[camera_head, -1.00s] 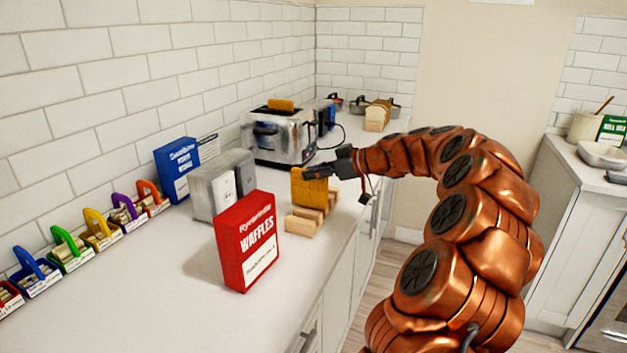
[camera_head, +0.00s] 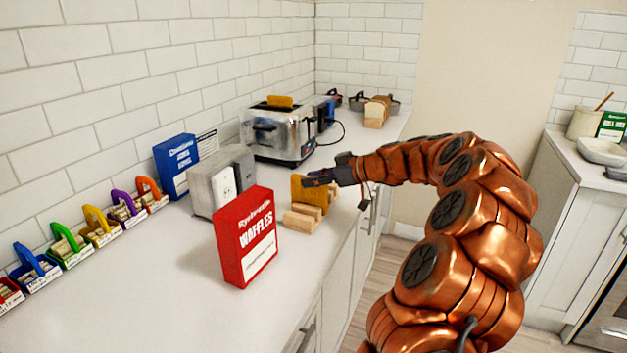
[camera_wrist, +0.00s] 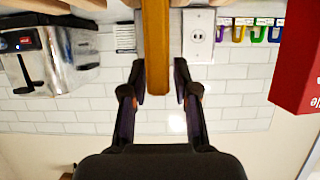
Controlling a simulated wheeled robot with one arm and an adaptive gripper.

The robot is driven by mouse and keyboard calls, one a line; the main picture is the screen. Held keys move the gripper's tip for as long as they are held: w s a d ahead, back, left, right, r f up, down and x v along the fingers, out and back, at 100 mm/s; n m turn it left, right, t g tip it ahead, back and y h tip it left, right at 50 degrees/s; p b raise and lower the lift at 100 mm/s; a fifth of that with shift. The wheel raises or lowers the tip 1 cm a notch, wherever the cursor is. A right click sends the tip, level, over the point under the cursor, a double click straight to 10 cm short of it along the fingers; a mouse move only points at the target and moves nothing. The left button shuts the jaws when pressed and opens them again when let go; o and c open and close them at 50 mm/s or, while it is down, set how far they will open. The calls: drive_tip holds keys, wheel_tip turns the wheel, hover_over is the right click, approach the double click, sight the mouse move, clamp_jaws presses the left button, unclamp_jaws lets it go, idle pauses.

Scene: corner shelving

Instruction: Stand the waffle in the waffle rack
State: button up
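The golden-brown waffle (camera_head: 297,190) stands upright in the light wooden waffle rack (camera_head: 301,218) near the counter's front edge. My gripper (camera_head: 313,178) is at the waffle's upper right part, with its fingers on either side. In the wrist view the waffle (camera_wrist: 157,45) shows edge-on between the two fingertips of my gripper (camera_wrist: 159,80). A narrow gap appears between fingers and waffle, so the gripper looks slightly open. The waffle's lower edge is partly hidden by the rack's bars.
A red waffle box (camera_head: 246,238) stands just in front of the rack. A grey outlet block (camera_head: 222,182) is to its left, and a steel toaster (camera_head: 279,132) behind. Small colored holders (camera_head: 72,246) line the wall. The counter's front left is clear.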

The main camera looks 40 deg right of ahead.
drive_tip(key=shift+o, duration=0.6)
drive_tip(key=shift+r, duration=0.1)
drive_tip(key=shift+r+p, duration=0.15)
drive_tip(key=shift+p, duration=0.25)
drive_tip(key=shift+s+d, duration=0.2)
drive_tip(key=shift+s, duration=0.05)
drive_tip(key=b+v, duration=0.2)
drive_tip(key=v, duration=0.9)
drive_tip(key=shift+b, duration=0.3)
drive_tip(key=shift+r, duration=0.15)
